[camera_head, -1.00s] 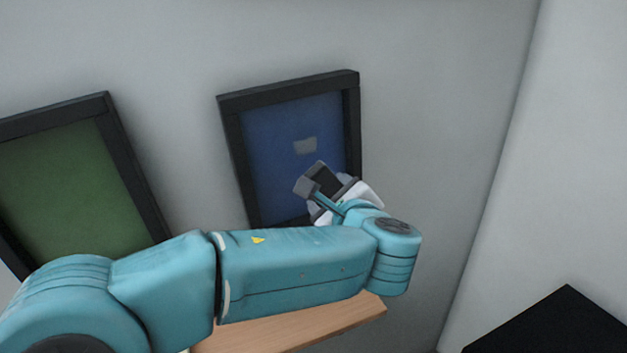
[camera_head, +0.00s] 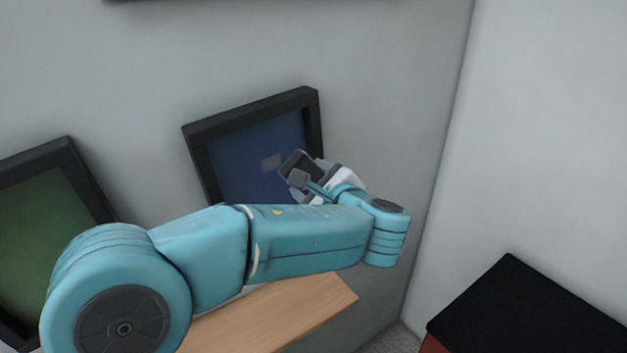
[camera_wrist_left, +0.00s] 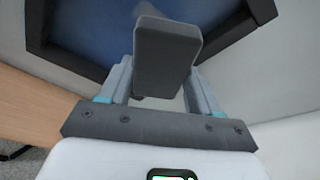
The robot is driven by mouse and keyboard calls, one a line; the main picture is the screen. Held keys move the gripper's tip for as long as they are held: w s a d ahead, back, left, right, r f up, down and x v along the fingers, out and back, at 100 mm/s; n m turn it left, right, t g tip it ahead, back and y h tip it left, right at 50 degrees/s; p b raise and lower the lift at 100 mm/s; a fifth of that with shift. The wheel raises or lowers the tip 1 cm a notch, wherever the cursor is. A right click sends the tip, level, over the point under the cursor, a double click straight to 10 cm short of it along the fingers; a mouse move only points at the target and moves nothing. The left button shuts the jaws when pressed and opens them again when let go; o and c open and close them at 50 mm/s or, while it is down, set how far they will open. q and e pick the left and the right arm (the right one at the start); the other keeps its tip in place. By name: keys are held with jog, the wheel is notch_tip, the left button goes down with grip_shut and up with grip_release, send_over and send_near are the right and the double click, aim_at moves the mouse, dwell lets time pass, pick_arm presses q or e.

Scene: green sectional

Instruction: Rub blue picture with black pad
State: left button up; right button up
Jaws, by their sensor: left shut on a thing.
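The blue picture (camera_head: 235,165) hangs on the grey wall in a black frame, left of centre in the head view. A pale grey patch (camera_head: 271,162) shows on its blue face. My left gripper (camera_head: 310,178) is shut on the black pad (camera_head: 298,165), in front of the picture's right side. The pad appears just right of the patch. In the left wrist view the pad (camera_wrist_left: 167,58) stands between the fingers, with the blue picture (camera_wrist_left: 85,28) behind it. I cannot tell whether the pad touches the picture. My right gripper is out of view.
A green picture (camera_head: 40,235) in a black frame hangs to the left. A wooden surface (camera_head: 290,310) lies below my left arm. A black-topped red piece (camera_head: 530,315) stands at the lower right, near the wall corner.

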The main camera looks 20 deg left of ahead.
pick_arm(q)
jog(key=x, duration=0.3)
jog(key=shift+a+r, duration=0.2)
jog(key=shift+a, duration=0.2)
jog(key=shift+w+a+p, duration=0.25)
jog(key=shift+w+a, duration=0.05)
jog(key=shift+a, duration=0.2)
jog(key=shift+w+a+p, duration=0.25)
jog(key=shift+a, duration=0.2)
jog(key=shift+a, duration=0.15)
jog(key=shift+w+a, duration=0.2)
jog(key=shift+w+a, duration=0.25)
jog(key=shift+a, duration=0.3)
